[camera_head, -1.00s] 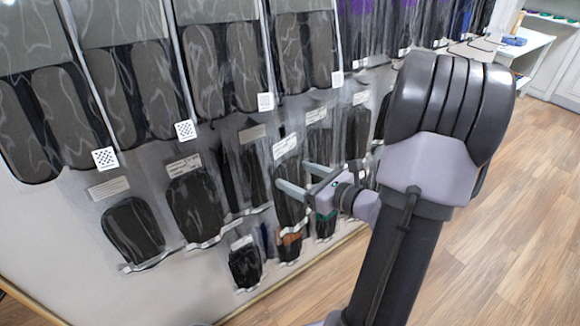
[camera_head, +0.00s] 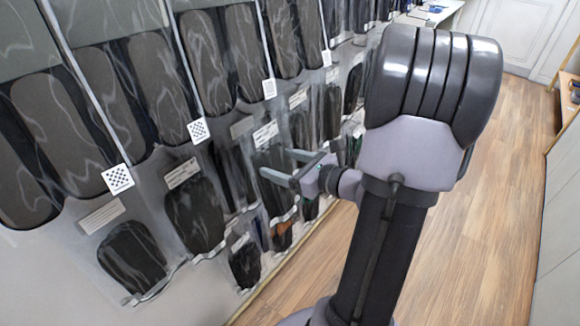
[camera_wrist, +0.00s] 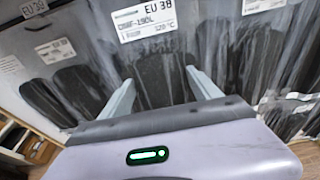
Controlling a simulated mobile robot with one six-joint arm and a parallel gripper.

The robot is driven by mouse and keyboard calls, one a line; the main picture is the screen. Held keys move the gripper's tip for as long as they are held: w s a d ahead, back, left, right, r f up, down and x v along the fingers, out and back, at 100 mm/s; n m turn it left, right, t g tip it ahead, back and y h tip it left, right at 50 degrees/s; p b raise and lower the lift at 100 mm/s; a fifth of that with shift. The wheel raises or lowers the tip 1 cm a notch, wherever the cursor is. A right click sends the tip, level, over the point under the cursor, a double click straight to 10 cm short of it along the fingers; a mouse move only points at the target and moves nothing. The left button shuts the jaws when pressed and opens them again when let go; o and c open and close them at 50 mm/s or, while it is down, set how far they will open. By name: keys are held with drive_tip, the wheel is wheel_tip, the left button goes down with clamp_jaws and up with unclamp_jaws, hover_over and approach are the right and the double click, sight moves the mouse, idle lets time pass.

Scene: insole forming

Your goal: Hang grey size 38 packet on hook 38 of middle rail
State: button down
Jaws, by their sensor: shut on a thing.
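My gripper (camera_head: 278,163) reaches left toward the wall of hanging packets, its two fingers spread apart. In the wrist view it (camera_wrist: 162,85) is shut on a clear packet with dark grey insoles (camera_wrist: 163,88), with a finger at either side. The packet's white label (camera_wrist: 148,19) reads EU 38. In the head view the packet (camera_head: 277,181) is partly behind the fingers, with its label (camera_head: 265,133) above them. The hook holes, the number 38 on the rail and the packet's top edge are not readable.
Larger insole packets (camera_head: 205,60) with black-and-white code tags hang above. Other small packets hang close on the left (camera_head: 133,258) and (camera_head: 196,210), and a lower one (camera_head: 245,262) hangs below. Wooden floor (camera_head: 480,230) is free on the right; a shelf (camera_head: 566,100) stands at the far right.

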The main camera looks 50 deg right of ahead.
drive_tip(key=shift+r+x, duration=0.2)
drive_tip(key=shift+x, duration=0.9)
drive_tip(key=shift+r+x, duration=0.15)
drive_tip(key=shift+x, duration=0.95)
drive_tip(key=shift+w+a+f+b, duration=0.1)
drive_tip(key=shift+w+f+b, duration=0.4)
drive_tip(key=shift+w, duration=0.1)
drive_tip(key=shift+c, duration=0.3)
unclamp_jaws()
